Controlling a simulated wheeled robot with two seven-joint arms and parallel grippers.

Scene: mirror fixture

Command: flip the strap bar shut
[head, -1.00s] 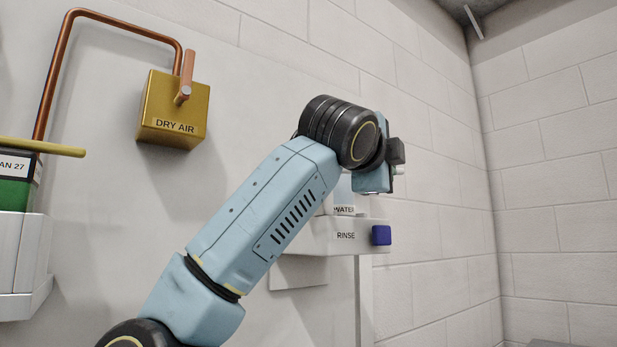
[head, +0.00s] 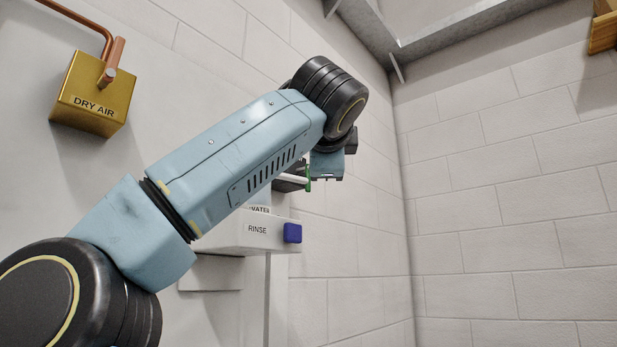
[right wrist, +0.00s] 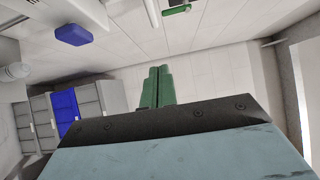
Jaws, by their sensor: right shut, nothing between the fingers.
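My right arm reaches up across the head view, and its gripper (head: 326,172) is just right of a pale bar (head: 293,179) with a green end (head: 308,177). This looks like the strap bar; much of it is hidden behind my arm. In the right wrist view, my gripper's green fingers (right wrist: 157,70) are together and empty. A green piece (right wrist: 177,9) beside a pale bar (right wrist: 152,12) shows at the top edge, apart from the fingertips. Whether the strap bar stands open is unclear. My left gripper is not in view.
A white RINSE box (head: 240,234) with a blue block (head: 292,233) is below my gripper. A brass DRY AIR box (head: 91,92) hangs on the left wall. Grey bins (right wrist: 103,97) and a blue bin (right wrist: 65,108) show in the wrist view. Space to the right is clear.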

